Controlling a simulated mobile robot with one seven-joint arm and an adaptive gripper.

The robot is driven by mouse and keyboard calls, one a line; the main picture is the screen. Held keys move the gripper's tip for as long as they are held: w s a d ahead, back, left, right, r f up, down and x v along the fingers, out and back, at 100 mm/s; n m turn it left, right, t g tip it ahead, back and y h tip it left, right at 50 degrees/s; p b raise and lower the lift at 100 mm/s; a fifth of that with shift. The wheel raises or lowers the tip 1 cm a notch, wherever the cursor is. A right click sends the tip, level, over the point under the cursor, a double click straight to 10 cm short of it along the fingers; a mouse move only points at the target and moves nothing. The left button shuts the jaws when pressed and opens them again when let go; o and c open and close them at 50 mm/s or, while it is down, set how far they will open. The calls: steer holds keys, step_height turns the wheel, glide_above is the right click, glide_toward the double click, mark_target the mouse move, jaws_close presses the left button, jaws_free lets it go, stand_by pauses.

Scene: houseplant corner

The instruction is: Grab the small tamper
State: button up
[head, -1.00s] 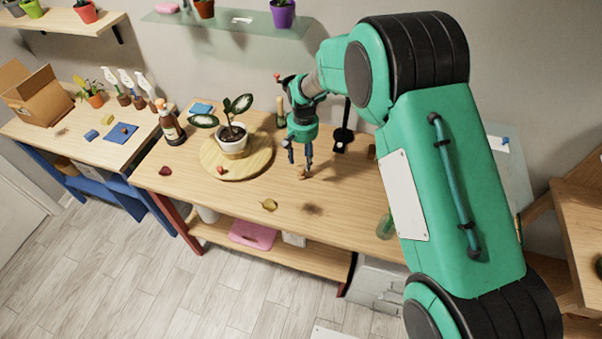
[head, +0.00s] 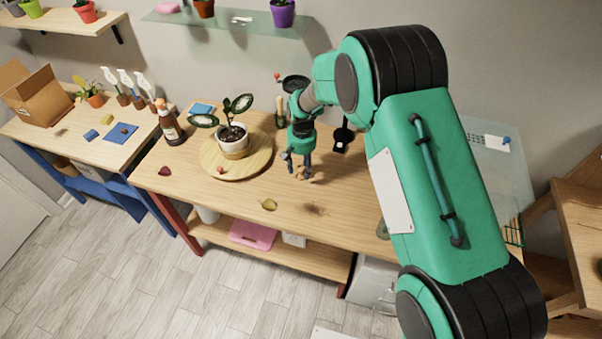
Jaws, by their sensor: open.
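A small light-brown wooden piece (head: 301,177), which looks like the small tamper, is on the wooden table just below my gripper. It is tiny in the head view and partly hidden by the fingers. My gripper (head: 298,164) points down over it with its fingers apart, one on the left and one on the right. I cannot tell whether the fingers touch it or how far down around it they reach.
Left of my gripper, a potted plant (head: 233,139) stands on a round wooden board (head: 209,163). A brown bottle (head: 171,125) stands farther left. A black stand (head: 343,136) is behind on the right.

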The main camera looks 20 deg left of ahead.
steer(key=shift+f, duration=0.75)
steer(key=shift+c, duration=0.3)
steer(key=c, duration=1.1)
